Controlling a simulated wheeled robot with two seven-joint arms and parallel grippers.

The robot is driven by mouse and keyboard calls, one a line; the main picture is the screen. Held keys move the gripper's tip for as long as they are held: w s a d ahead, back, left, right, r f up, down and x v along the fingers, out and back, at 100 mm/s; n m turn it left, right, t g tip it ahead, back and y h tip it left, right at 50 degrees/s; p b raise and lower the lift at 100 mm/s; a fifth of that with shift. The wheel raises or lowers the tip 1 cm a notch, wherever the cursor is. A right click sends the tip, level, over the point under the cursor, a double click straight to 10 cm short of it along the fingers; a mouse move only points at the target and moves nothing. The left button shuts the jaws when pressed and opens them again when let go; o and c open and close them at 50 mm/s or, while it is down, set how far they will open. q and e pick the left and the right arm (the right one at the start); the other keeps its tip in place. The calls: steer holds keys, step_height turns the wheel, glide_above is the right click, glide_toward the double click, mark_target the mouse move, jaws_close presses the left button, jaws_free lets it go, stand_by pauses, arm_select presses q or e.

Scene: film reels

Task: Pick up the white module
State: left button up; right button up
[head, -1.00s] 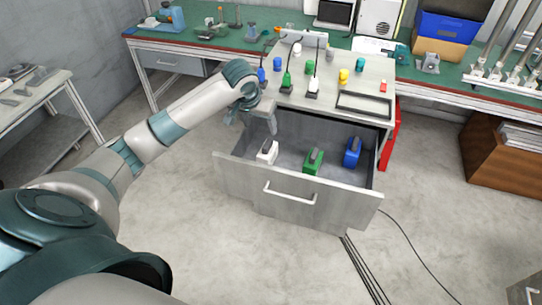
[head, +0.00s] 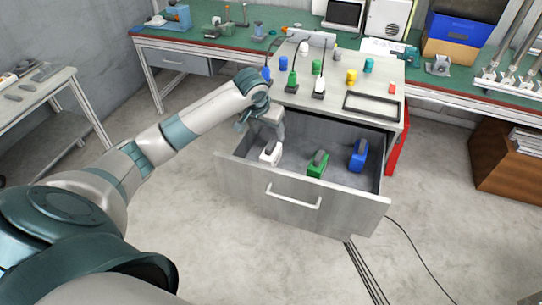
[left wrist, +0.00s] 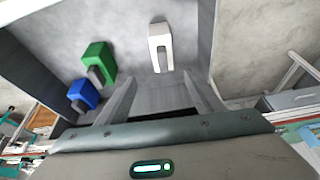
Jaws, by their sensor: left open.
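The white module (head: 270,153) stands in the open drawer, at its left end. It also shows in the left wrist view (left wrist: 160,48), upper middle, with a dark slot on its face. My left gripper (head: 277,132) is just above and behind the white module in the head view. In the left wrist view its open fingers (left wrist: 165,98) are spread, with bare drawer floor between them and the white module just beyond their tips. It holds nothing. My right gripper is in neither view.
A green module (head: 317,164) and a blue module (head: 358,156) stand in the same drawer to the right. The drawer front (head: 300,200) and side walls bound the space. The cabinet top above holds several small coloured pieces and a dark frame (head: 372,106).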

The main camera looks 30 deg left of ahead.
mark_target(272, 144)
arm_select(q)
steer(key=p+x, duration=0.1)
steer(key=x, duration=0.9)
steer(key=shift+a+p, duration=0.1)
steer(key=shift+p, duration=0.3)
steer(key=shift+f, duration=0.15)
steer(key=shift+w+a+f+p, duration=0.25)
steer(key=shift+f+p, duration=0.2)
steer(key=shift+f, duration=0.15)
steer(key=shift+x, duration=1)
steer(key=shift+p+x, duration=0.3)
steer(key=shift+x, duration=0.55)
steer(key=shift+s+a, duration=0.1)
steer(key=shift+c, duration=0.2)
steer(key=c, duration=1.3)
steer(key=shift+r, duration=0.15)
steer(key=shift+c, duration=0.2)
